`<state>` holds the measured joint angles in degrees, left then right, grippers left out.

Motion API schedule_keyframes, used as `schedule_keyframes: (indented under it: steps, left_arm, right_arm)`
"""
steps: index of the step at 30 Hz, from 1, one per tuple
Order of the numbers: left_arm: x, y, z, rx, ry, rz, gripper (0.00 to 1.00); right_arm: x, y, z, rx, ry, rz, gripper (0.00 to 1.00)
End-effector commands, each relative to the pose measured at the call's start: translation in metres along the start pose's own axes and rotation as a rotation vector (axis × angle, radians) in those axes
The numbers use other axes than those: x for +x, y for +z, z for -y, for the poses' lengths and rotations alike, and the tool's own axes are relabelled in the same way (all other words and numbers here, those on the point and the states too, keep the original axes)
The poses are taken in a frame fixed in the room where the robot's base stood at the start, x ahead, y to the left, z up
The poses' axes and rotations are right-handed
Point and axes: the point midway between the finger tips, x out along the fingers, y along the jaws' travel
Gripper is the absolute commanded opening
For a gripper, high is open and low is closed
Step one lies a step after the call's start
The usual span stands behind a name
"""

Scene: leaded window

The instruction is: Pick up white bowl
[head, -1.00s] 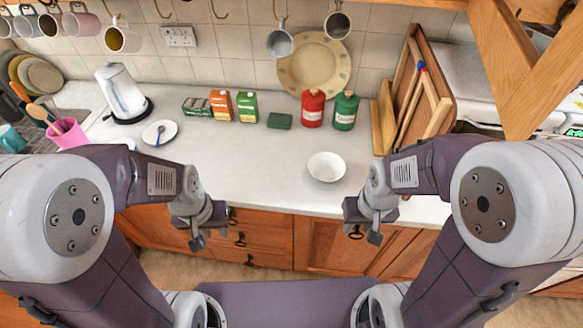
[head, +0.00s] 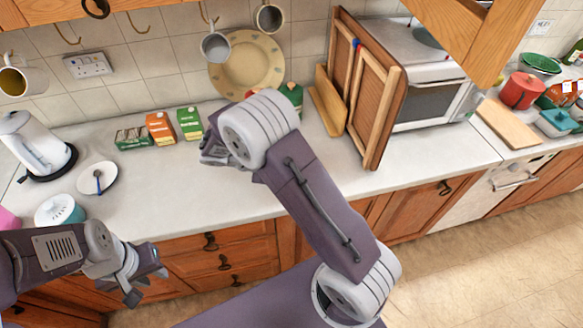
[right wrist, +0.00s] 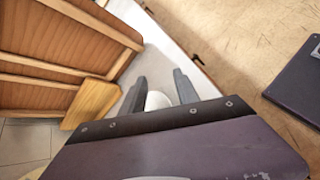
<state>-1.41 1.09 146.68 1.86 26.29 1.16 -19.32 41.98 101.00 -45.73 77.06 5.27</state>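The white bowl (right wrist: 157,101) shows in the right wrist view as a white rounded shape between the fingers of my right gripper (right wrist: 160,88). Those fingers are apart, one on each side of it; I see no clear contact. Most of the bowl is hidden by the gripper body. In the head view my right arm covers the bowl's part of the counter, and the right fingers cannot be made out there. My left gripper (head: 146,279) is open and empty in front of the counter's edge, at lower left.
Cartons (head: 160,129), a kettle (head: 35,145), a saucer (head: 97,178) and a teal-and-white item (head: 60,211) stand left.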

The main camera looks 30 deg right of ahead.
Motion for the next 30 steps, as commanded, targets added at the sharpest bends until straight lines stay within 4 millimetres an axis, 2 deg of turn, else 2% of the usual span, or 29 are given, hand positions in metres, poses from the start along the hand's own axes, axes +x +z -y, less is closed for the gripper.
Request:
schedule_keyframes:
  steps: [1, 4, 6, 9, 16, 21, 25, 30]
  left_arm:
    - [0.006, 0.001, 0.0, 0.0, 0.0, 0.0, 0.29]
    - [0.011, 0.001, 0.0, 0.0, 0.0, 0.0, 0.29]
    - [0.013, 0.001, 0.0, 0.0, 0.0, 0.0, 0.29]
    - [0.014, 0.001, 0.0, 0.0, 0.0, 0.0, 0.29]
    - [0.009, 0.001, 0.0, 0.0, 0.0, 0.0, 0.29]
    - [-0.002, 0.0, 0.0, 0.0, 0.0, 0.0, 0.29]
    - [-0.002, 0.0, 0.0, 0.0, 0.0, 0.0, 0.29]
    - [-0.02, -0.002, 0.0, 0.0, 0.0, 0.0, 0.29]
  right_arm:
    - [-0.001, -0.021, 0.002, -0.047, 0.078, 0.031, 0.37]
    - [-0.007, -0.057, 0.009, -0.13, 0.229, 0.081, 0.37]
    - [-0.01, -0.074, 0.017, -0.172, 0.299, 0.099, 0.37]
    - [-0.012, -0.086, 0.023, -0.2, 0.347, 0.109, 0.37]
    - [-0.006, -0.085, 0.02, -0.206, 0.353, 0.114, 0.37]
    - [0.018, -0.082, 0.011, -0.207, 0.35, 0.114, 0.37]
    - [0.025, -0.083, 0.009, -0.205, 0.351, 0.112, 0.37]
    - [0.052, -0.078, -0.001, -0.207, 0.348, 0.115, 0.37]
